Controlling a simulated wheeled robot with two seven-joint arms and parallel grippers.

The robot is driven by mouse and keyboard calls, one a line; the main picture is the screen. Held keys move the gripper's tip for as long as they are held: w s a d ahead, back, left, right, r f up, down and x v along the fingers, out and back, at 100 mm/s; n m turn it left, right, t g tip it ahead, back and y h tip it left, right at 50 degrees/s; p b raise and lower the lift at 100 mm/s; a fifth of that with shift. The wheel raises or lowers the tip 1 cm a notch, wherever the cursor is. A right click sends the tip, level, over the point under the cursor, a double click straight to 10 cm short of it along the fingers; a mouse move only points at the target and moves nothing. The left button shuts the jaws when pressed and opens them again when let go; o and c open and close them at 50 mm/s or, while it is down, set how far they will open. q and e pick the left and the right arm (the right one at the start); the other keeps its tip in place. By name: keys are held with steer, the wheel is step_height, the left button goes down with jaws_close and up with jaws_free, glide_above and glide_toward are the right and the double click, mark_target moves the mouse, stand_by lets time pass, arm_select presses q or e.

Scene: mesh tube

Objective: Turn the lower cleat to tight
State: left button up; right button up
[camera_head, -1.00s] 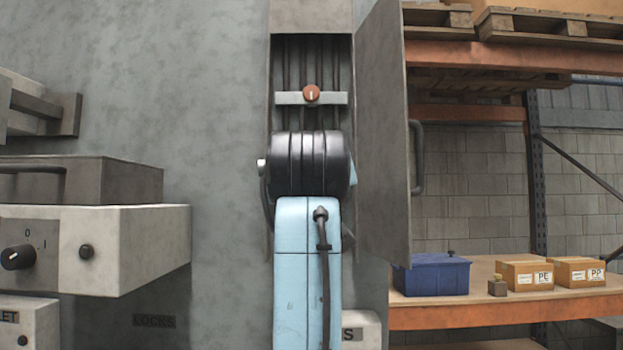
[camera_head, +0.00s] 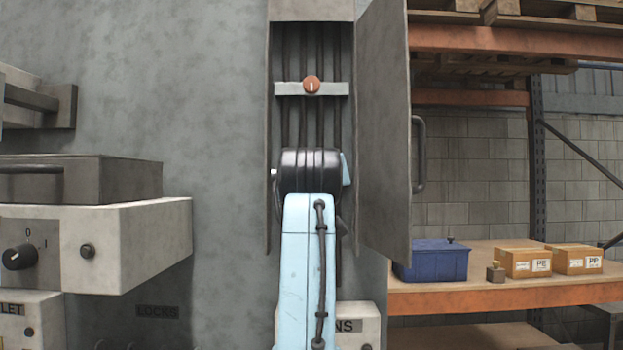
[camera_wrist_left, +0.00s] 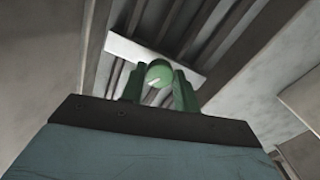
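A tall wall cabinet stands open with vertical cables inside. The upper cleat bar (camera_head: 288,89) crosses them and carries an orange-red knob (camera_head: 312,85) with an upright white mark. My left arm's black wrist and blue link cover the cabinet's lower part in the head view and hide the lower cleat and gripper there. In the left wrist view, a pale lower cleat bar (camera_wrist_left: 130,50) crosses the cables and carries a green knob (camera_wrist_left: 159,72) with a slanted white mark. My left gripper (camera_wrist_left: 159,80) is open with its green fingers either side of this knob; contact is unclear. My right gripper is not in view.
The cabinet's open door (camera_head: 384,130) stands close to the right of my arm. A grey-white control box (camera_head: 155,245) juts out at left. Further right, a shelf (camera_head: 470,297) holds a blue bin (camera_head: 432,262) and cartons (camera_head: 522,262).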

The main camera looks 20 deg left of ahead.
arm_select(q)
steer(key=c, duration=0.5)
steer(key=shift+o, duration=0.2)
steer(key=shift+m, duration=0.3)
steer(key=shift+m+p, duration=3.5)
steer(key=shift+m, duration=11)
